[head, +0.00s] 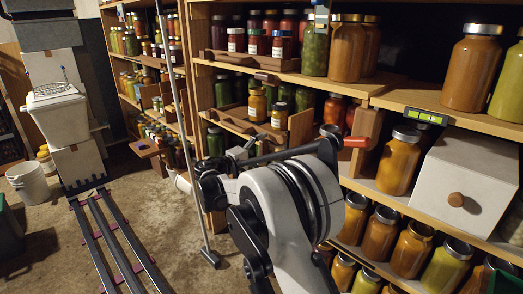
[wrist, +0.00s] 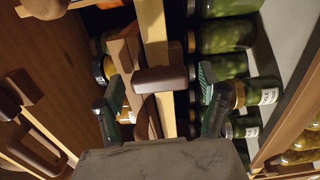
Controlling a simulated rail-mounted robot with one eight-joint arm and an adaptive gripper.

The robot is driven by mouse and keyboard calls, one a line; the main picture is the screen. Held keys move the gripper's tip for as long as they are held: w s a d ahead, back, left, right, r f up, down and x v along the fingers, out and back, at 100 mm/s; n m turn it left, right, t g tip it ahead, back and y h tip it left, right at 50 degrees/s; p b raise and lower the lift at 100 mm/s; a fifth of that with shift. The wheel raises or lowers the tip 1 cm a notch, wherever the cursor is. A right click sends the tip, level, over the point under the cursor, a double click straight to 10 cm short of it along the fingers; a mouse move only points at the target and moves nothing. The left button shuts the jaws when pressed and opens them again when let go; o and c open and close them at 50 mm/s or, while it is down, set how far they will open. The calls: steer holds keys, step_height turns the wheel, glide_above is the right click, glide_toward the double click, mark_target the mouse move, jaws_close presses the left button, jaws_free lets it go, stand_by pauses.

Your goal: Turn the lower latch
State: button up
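A brown wooden latch (wrist: 160,79) lies across a pale wooden shelf edge (wrist: 153,30) in the wrist view. My gripper (wrist: 158,90) is open, with one green-padded finger on each side of the latch. A gap shows between each finger and the latch, and I cannot tell how deep the fingers reach. In the head view a brown latch (head: 266,78) sits on a shelf edge of the middle rack, above a wooden crate of jars. I cannot tell whether both views show the same latch.
Green jars (wrist: 228,38) stand close to the right finger in the wrist view, and a brown wooden panel (wrist: 70,60) fills the left. In the head view, a white box with a knob (head: 467,185) and jars crowd the right shelves.

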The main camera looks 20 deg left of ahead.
steer(key=v, duration=1.2)
stand_by(0.4)
